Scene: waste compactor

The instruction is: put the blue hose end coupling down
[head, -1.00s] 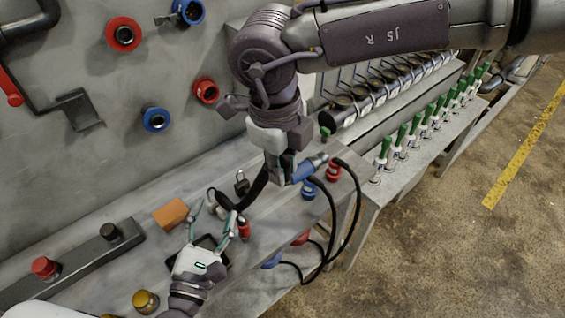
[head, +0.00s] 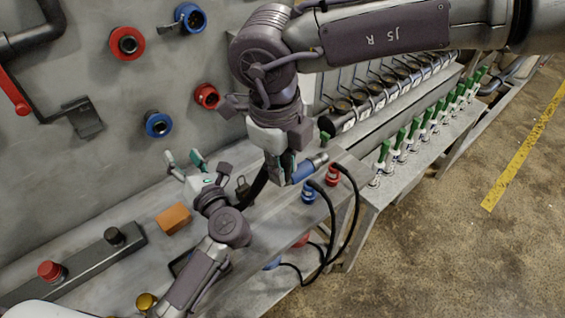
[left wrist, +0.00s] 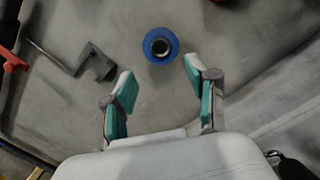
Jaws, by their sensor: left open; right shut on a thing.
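The blue hose end coupling (head: 303,172) is held by my right gripper (head: 287,178), which is shut on it above the right part of the bench. Its metal tip points right, and a black hose runs from it down to the left. My left gripper (head: 185,164) is open and empty, raised in front of the wall. In the left wrist view its two fingers (left wrist: 160,90) are spread, with a blue-ringed wall port (left wrist: 160,46) ahead between and beyond them. The same port shows in the head view (head: 158,123).
An orange block (head: 173,218) and a red push button (head: 50,270) on a dark bar are on the bench (head: 130,225). A rack of green-handled tools (head: 413,128) is at right.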

